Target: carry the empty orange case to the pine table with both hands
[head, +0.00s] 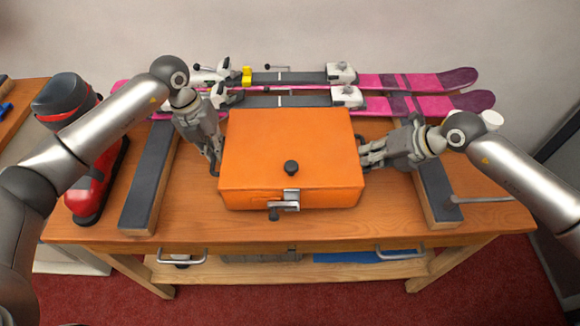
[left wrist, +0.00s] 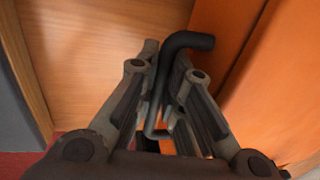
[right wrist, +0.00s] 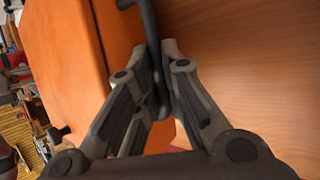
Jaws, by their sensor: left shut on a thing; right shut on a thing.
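The orange case (head: 270,135) is closed, with a black knob on its lid and a metal latch at its front. It is level at the middle of the wooden bench; I cannot tell whether it touches the top. My left gripper (head: 216,165) is shut on the dark side handle (left wrist: 187,42) at the case's left side. My right gripper (head: 363,155) is shut on the dark handle (right wrist: 153,45) at its right side. The case's inside is hidden. I cannot tell which surface is the pine table.
Pink skis (head: 420,82) with bindings lie behind the case. Dark-topped supports stand left (head: 150,180) and right (head: 438,190) of it on the bench (head: 330,227). A red and black ski boot (head: 95,185) stands at the left. Another wooden surface (head: 22,98) shows at far left.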

